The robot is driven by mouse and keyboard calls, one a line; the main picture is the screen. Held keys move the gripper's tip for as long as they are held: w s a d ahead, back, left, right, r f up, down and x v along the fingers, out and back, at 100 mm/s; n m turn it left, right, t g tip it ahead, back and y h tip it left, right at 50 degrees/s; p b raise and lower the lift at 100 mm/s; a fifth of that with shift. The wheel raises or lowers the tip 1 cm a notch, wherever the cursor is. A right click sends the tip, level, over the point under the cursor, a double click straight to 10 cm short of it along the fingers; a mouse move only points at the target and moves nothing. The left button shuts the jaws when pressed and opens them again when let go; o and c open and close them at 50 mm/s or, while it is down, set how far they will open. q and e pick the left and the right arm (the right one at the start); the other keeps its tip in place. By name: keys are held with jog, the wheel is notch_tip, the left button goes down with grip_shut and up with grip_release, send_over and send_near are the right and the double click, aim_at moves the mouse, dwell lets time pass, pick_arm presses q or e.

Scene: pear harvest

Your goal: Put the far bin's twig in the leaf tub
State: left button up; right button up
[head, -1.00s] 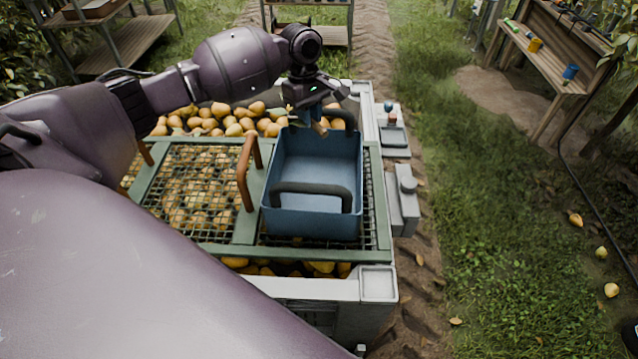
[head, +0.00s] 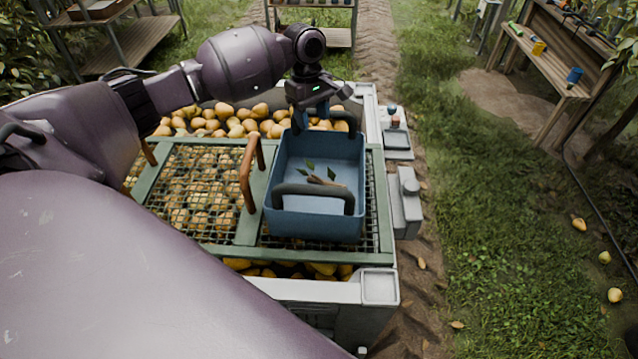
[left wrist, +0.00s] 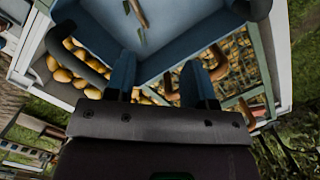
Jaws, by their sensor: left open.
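The blue leaf tub (head: 315,222) with two dark handles stands on the mesh cover of the near bin; its inside also shows in the left wrist view (left wrist: 185,45). The brown twig (head: 322,180) with green leaves lies on the tub's floor; part of it shows at the top of the left wrist view (left wrist: 138,14). My left gripper (head: 313,116) is over the tub's far rim, apart from the twig. Its two blue fingers are spread and empty in the left wrist view (left wrist: 160,82). My right gripper is out of view.
Pears fill the uncovered far bin (head: 230,122) behind the tub. A brown arched handle (head: 247,175) rises from the green-framed mesh just left of the tub. A small grey tray (head: 396,140) is at the right edge. A wooden bench (head: 550,70) stands farther right on grass.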

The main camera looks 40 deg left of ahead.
pick_arm(q)
notch_tip(320, 180, up, 10)
jog(key=a+p, duration=0.1)
jog(key=p, duration=0.1)
jog(key=shift+w+a, duration=0.2)
jog(key=shift+w, duration=0.05)
dwell(0.3)
